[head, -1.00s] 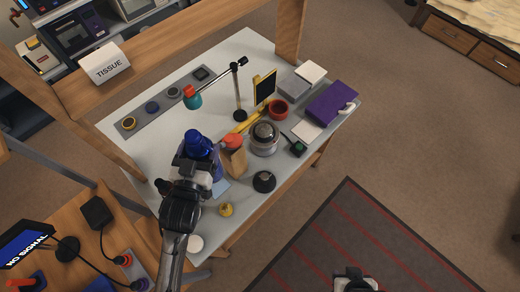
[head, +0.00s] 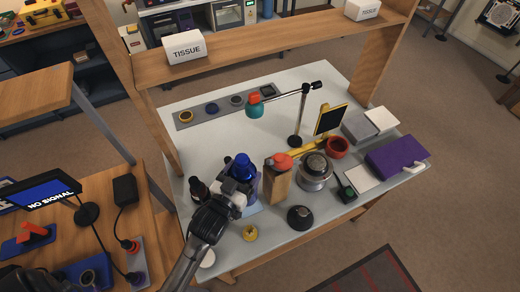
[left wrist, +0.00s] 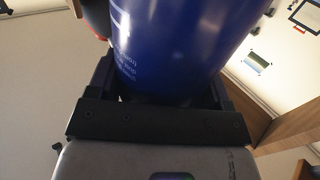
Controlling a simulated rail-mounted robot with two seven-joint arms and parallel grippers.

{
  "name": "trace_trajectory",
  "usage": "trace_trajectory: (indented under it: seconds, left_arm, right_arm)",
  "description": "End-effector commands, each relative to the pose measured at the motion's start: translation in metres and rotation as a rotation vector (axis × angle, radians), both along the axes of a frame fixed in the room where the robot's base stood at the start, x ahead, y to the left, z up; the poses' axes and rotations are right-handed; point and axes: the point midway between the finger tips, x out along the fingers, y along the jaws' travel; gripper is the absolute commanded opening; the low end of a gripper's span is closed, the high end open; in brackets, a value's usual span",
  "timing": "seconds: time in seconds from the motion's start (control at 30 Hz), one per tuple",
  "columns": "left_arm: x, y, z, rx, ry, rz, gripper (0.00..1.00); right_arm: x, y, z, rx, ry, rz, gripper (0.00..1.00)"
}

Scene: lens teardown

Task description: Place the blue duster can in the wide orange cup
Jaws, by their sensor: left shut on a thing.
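The blue duster can (head: 242,168) stands upright with its blue cap up, at the front left of the pale worktop. My left gripper (head: 236,188) is shut on its body. In the left wrist view the blue can (left wrist: 180,50), with white print, fills the space between the fingers. I cannot tell whether its base touches the worktop. A wide, red-orange cup (head: 337,147) sits open side up farther right, beside the yellow-framed black panel. My right gripper is not in view.
A tan block-like bottle with an orange-red top (head: 276,182) stands just right of the can. A silver round lens part (head: 315,172) and a lamp stand (head: 297,138) lie between can and cup. A dark bottle (head: 198,190) is left of the can. A purple box (head: 397,154) is far right.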

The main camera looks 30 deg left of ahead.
Motion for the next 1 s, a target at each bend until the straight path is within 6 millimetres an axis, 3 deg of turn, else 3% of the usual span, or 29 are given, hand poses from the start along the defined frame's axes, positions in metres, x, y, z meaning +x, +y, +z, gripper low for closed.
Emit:
trace_trajectory:
  seconds: [0.3, 0.57, 0.7, 1.0]
  left_arm:
    - [0.076, 0.031, 0.002, 0.004, -0.006, 0.001, 0.16]
    - [0.128, 0.052, 0.002, 0.002, -0.005, 0.001, 0.16]
    - [0.127, 0.051, -0.022, -0.001, 0.001, 0.0, 0.16]
    - [0.127, 0.051, -0.036, -0.001, -0.002, 0.0, 0.16]
  right_arm:
    - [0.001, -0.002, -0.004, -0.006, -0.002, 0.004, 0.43]
    - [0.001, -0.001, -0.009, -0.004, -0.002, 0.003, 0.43]
    - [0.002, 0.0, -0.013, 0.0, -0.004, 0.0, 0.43]
    - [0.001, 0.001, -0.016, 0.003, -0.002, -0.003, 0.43]
